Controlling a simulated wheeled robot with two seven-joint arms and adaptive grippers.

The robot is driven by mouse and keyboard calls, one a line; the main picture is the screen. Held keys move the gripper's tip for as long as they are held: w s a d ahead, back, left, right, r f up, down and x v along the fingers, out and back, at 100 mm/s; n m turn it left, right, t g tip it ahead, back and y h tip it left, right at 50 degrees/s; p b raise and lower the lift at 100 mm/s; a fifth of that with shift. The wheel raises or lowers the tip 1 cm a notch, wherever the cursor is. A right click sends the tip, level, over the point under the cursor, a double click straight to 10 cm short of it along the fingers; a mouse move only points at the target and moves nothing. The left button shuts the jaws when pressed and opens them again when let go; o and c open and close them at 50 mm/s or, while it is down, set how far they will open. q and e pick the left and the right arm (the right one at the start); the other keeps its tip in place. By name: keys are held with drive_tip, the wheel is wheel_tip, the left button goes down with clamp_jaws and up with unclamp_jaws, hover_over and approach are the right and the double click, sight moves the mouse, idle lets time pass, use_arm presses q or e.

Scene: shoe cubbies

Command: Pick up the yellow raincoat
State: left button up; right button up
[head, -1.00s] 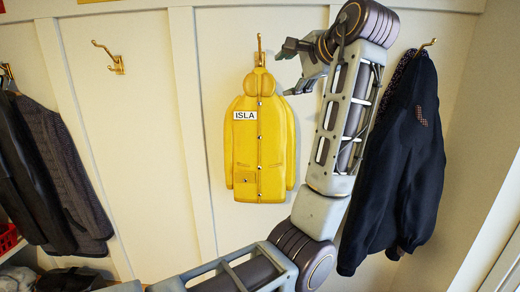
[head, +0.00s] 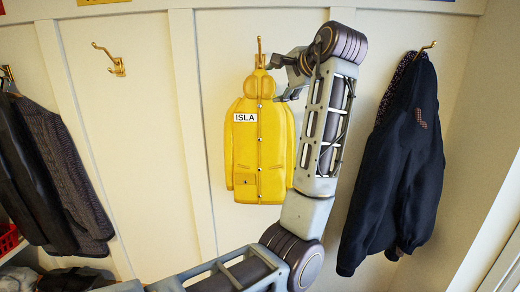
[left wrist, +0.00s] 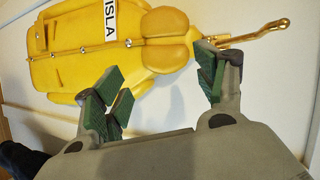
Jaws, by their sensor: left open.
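The yellow raincoat (head: 259,145) hangs on a brass hook (head: 260,48) on the panelled wall, with a white "ISLA" label on its chest. It also shows in the left wrist view (left wrist: 90,55), lying sideways in the picture with its hood toward the right. My left gripper (head: 277,80) is open at the right side of the hood. In the left wrist view its two green-padded fingers (left wrist: 158,90) are spread apart, with the hood beyond the gap between them. I cannot tell whether a finger touches the coat. My right gripper is not in view.
A dark navy jacket (head: 398,165) hangs on a hook at the right, close to my left arm. Dark grey coats (head: 62,165) hang at the left. An empty brass hook (head: 110,60) and bare wall lie between them and the raincoat. A red basket (head: 8,238) is at the lower left edge.

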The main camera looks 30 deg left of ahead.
sight(264, 90)
use_arm(q)
drive_tip(key=shift+x, duration=1.45)
drive_tip(key=shift+a+p, duration=0.1)
drive_tip(key=shift+p, duration=0.2)
drive_tip(key=shift+p+x, duration=0.7)
drive_tip(key=shift+x, duration=0.5)
drive_tip(key=shift+p+x, duration=0.35)
drive_tip(key=shift+x, duration=1)
drive_tip(key=shift+s+r, duration=0.1)
drive_tip(key=shift+c, duration=0.5)
clamp_jaws()
